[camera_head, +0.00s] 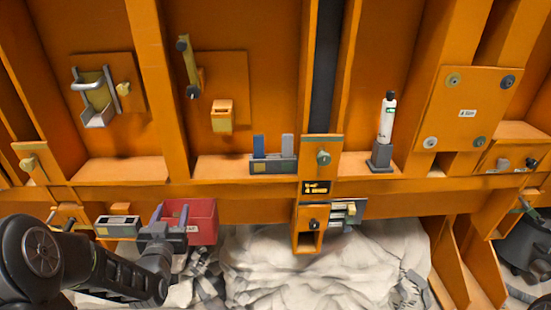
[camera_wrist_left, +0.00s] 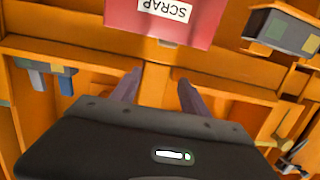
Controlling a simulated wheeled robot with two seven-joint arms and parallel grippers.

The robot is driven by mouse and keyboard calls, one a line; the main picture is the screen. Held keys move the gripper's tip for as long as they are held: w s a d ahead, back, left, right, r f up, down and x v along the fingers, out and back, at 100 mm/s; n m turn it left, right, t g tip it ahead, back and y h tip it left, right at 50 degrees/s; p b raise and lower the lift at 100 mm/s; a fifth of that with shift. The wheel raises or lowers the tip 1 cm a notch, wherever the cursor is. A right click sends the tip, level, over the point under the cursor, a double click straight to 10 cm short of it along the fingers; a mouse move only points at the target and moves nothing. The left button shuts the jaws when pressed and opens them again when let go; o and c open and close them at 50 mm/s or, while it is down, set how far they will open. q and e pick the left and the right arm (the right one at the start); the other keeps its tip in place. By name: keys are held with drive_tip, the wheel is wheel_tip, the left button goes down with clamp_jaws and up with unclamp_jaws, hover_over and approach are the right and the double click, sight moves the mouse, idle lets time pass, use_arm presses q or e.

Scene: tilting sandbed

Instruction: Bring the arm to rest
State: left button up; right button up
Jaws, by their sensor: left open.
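My left arm comes in from the lower left of the head view, and its gripper (camera_head: 168,222) is in front of a red bin (camera_head: 203,222) on the orange frame. In the left wrist view the two fingers of my left gripper (camera_wrist_left: 158,88) stand apart with nothing between them. The red bin also shows there (camera_wrist_left: 165,25), with a white label reading SCRAP, beyond the fingertips. I cannot tell whether the gripper touches the bin. My right gripper is in neither view.
A grey box (camera_head: 118,227) sits left of the bin. Crumpled white cloth (camera_head: 330,275) lies below.

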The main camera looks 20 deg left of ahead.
use_arm(q)
drive_tip(key=shift+f, duration=0.1)
drive_tip(key=s+d+f+g+h+p, duration=0.2)
drive_tip(key=s+d+f+g+h, duration=0.15)
drive_tip(key=d+f, duration=0.75)
drive_tip(key=s+d+f+g+h+p, duration=0.25)
drive_tip(key=s+d+f+g, duration=0.25)
drive_tip(key=d+f, duration=0.5)
drive_tip(key=s+d+f+m+g+h+p, duration=0.1)
drive_tip(key=s+d+f+g+h+p, duration=0.1)
drive_tip(key=s+d, duration=0.7)
drive_tip(key=s+d+f+m+g+h+p, duration=0.1)
drive_tip(key=s+d+f+g+h+p, duration=0.1)
drive_tip(key=s+d+f+g, duration=0.3)
drive_tip(key=s+d+p, duration=0.1)
drive_tip(key=s+d, duration=0.3)
drive_tip(key=s, duration=0.2)
drive_tip(key=shift+s+g+h, duration=0.2)
drive_tip(key=shift+g+h, duration=0.1)
drive_tip(key=shift+g, duration=0.05)
